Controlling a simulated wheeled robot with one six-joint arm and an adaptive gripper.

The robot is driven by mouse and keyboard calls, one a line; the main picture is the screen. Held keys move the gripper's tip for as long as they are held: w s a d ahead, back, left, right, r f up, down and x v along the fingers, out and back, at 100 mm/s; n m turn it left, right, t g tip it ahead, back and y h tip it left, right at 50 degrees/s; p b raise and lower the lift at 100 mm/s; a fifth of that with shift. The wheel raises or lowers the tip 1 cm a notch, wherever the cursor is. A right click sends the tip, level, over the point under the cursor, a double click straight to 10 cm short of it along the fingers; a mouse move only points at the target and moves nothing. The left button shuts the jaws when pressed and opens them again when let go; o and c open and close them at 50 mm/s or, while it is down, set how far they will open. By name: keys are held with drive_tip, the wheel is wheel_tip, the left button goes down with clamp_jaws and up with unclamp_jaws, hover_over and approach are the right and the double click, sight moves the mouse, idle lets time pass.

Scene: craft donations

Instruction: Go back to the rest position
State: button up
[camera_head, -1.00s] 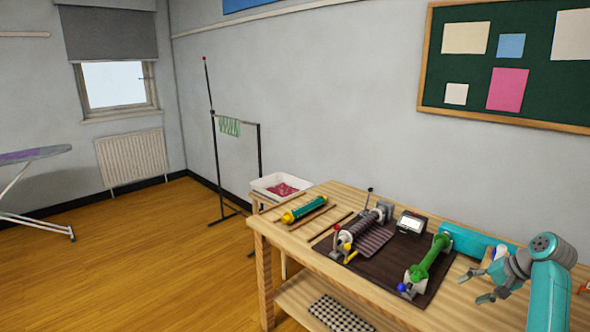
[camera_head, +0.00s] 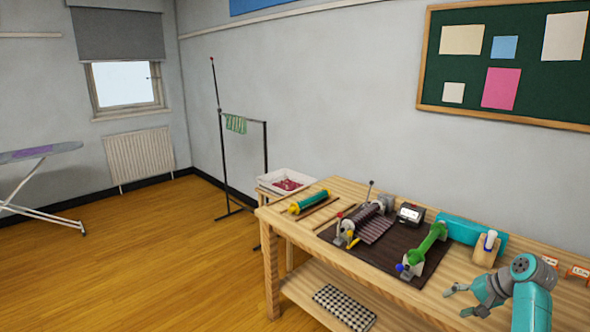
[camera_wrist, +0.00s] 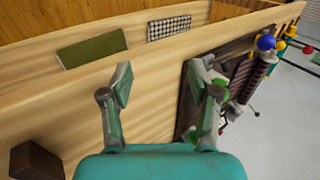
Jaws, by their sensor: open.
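My gripper (camera_head: 462,299) is open and empty at the lower right of the head view, in front of the wooden workbench (camera_head: 350,255). In the wrist view its two fingers (camera_wrist: 163,95) are spread apart with nothing between them but the bench's pale wood. A dark mat (camera_head: 372,242) on the bench carries a grey roller device (camera_head: 362,222) and a green-armed device (camera_head: 424,249) with a blue knob. The right finger covers part of the green device in the wrist view.
A checked cloth (camera_head: 344,306) lies on the lower shelf.

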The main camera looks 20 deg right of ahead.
drive_tip(key=s+a+f+n+t+h, duration=0.2)
drive_tip(key=s+a+f+h, duration=0.1)
drive_tip(key=a+f, duration=2.1)
drive_tip(key=s+a+r+n+t+h, duration=0.1)
drive_tip(key=s+a+r+n+t, duration=0.15)
drive_tip(key=s+a, duration=0.8)
drive_tip(key=s+a+r+n+t, duration=0.1)
drive_tip(key=s+a+r+n, duration=0.25)
drive_tip(key=s+a, duration=0.65)
drive_tip(key=s+a+r+n+t+y, duration=0.1)
drive_tip(key=s+a+r+n, duration=0.1)
drive_tip(key=s+r, duration=0.4)
drive_tip(key=s+a+r+n+t, duration=0.1)
drive_tip(key=s+a+r+n, duration=0.1)
drive_tip(key=s+r, duration=0.5)
wheel_tip(320, 180, up, 4)
drive_tip(key=shift+s+a+n+t+y, duration=0.2)
drive_tip(key=shift+n+t+y, duration=0.2)
drive_tip(key=shift+n, duration=0.3)
drive_tip(key=shift+w, duration=0.1)
